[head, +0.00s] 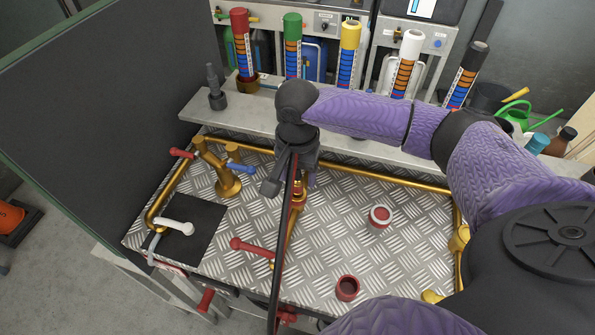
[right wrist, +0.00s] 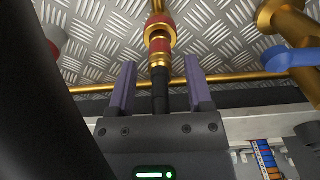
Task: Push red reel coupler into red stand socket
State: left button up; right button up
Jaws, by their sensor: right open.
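My right gripper (right wrist: 158,88) is open, with one purple finger on each side of a black hose end. The red reel coupler (right wrist: 159,50), brass with a red band, is on that hose end just beyond the fingertips. It lines up with the red stand socket (right wrist: 158,24), a brass fitting with a red ring, and appears to meet it; I cannot tell how deep it sits. In the head view the socket's brass stand (head: 298,198) shows below my right wrist, and the joint is partly hidden. My left gripper is not in view.
A brass pipe (head: 390,181) runs along the back of the metal tread-plate table (head: 330,235). A brass tap post (head: 228,182) with red and blue levers stands left. A red-and-white ring (head: 380,217) and a red cup (head: 347,288) are at right. Coloured tubes stand behind.

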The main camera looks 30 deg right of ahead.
jog(key=shift+r, duration=0.2)
notch_tip(320, 180, up, 12)
jog(key=p, duration=0.3)
jog(key=shift+f, duration=0.25)
jog(key=shift+r, duration=0.2)
